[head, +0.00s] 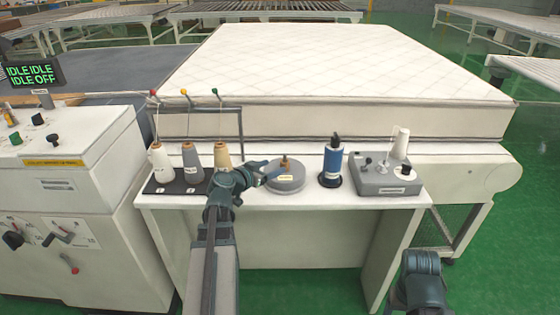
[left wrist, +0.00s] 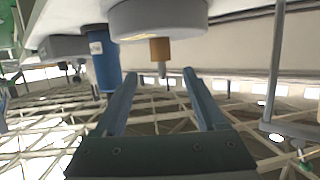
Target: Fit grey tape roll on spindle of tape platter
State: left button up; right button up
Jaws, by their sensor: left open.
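The tape platter (head: 286,184) is a low round grey disc with a small label, standing on the white bench. A short brown-orange collar with a thin pin, the spindle (head: 284,163), rises from its middle. In the left wrist view, which looks upside down, the platter (left wrist: 160,18) is at the top and the spindle (left wrist: 160,50) points down. My left gripper (head: 270,171) is beside the platter's left side; its open, empty fingers (left wrist: 159,76) point toward the spindle. I cannot pick out a separate grey tape roll. My right gripper does not show; only part of my right arm is at the bottom right.
Three thread cones (head: 191,160) stand on a dark base at left. A blue spool (head: 332,160) stands right of the platter, then a grey box (head: 388,181) with knobs and a white cone. A mattress (head: 335,75) lies behind; a control cabinet (head: 60,160) is at far left.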

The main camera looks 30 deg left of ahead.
pick_arm(q)
jog(key=p+v, duration=0.1)
jog(key=v, duration=0.5)
jog(key=shift+w+d, duration=0.1)
dwell(0.6)
jog(key=d+f+m+g+h+p, duration=0.15)
jog(key=d+f+g, duration=0.25)
jog(key=d, duration=0.8)
jog(key=d+f+m+g+h+p, duration=0.1)
jog(key=d+f+m+g+h, duration=0.2)
jog(key=d, duration=0.9)
jog(key=s+d+f+n+g+y+p, duration=0.1)
jog(key=s+d+f+g+y+p, duration=0.1)
jog(key=s+d+g+y, duration=0.5)
jog(key=shift+s+d+f+n+g+p, duration=0.35)
jog(key=shift+s+d+f+g, duration=0.25)
jog(key=shift+s+d, duration=2.9)
jog(key=shift+w+f, duration=0.1)
jog(key=shift+w, duration=0.05)
